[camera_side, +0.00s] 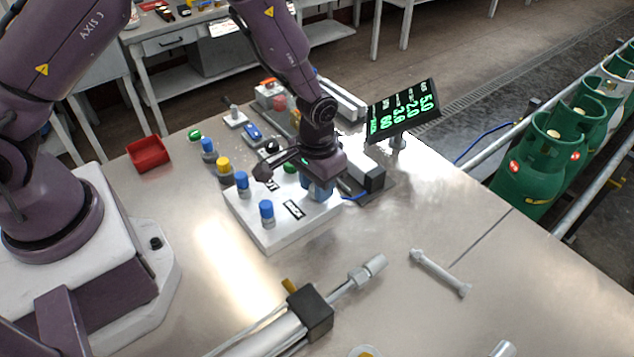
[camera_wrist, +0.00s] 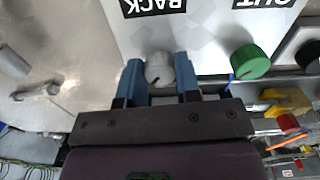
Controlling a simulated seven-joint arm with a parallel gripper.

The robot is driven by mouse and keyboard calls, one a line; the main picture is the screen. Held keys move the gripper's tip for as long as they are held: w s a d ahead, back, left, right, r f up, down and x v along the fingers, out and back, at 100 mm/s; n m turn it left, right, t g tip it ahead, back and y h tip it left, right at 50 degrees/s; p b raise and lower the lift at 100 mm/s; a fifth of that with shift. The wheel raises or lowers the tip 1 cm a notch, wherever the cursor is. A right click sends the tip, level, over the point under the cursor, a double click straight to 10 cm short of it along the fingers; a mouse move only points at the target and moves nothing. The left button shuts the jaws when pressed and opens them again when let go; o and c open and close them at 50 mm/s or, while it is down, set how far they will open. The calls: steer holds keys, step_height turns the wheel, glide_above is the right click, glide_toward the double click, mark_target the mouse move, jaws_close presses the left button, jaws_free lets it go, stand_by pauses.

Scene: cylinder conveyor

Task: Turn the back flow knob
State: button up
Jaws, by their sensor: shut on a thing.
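The back flow knob (camera_wrist: 158,70) is a small light-grey knob in the wrist view, on the white panel (camera_wrist: 215,45) beside the upside-down BACK label (camera_wrist: 153,7). My gripper (camera_wrist: 158,66) has its blue fingers on either side of this knob and is shut on it. In the side view my gripper (camera_side: 319,190) is down at the right end of the white panel (camera_side: 285,238). There the knob itself is hidden by the gripper. A dark pointer mark shows on the knob in the wrist view.
A green knob (camera_wrist: 250,62) and a black knob (camera_wrist: 308,56) sit beside my gripper. Blue-capped knobs (camera_side: 266,210) stand along the panel's left side. A lit display (camera_side: 402,110) stands behind. A metal rod (camera_side: 440,273) lies on open table to the right.

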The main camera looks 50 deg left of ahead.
stand_by(0.3)
steer(key=o, duration=0.9)
step_height(320, 180, up, 13)
stand_by(0.4)
steer(key=s+a+r+t, duration=0.2)
steer(key=s+r, duration=0.4)
steer(key=s+a+r+t, duration=0.1)
steer(key=s+a+r, duration=0.1)
steer(key=s+r, duration=0.4)
steer(key=s+a+r+m+t, duration=0.1)
steer(key=s+a+r+t, duration=0.1)
steer(key=s+r, duration=0.4)
steer(key=shift+s+a+r+t, duration=0.15)
steer(key=shift+s+a+t, duration=0.15)
steer(key=shift+s+a, duration=0.15)
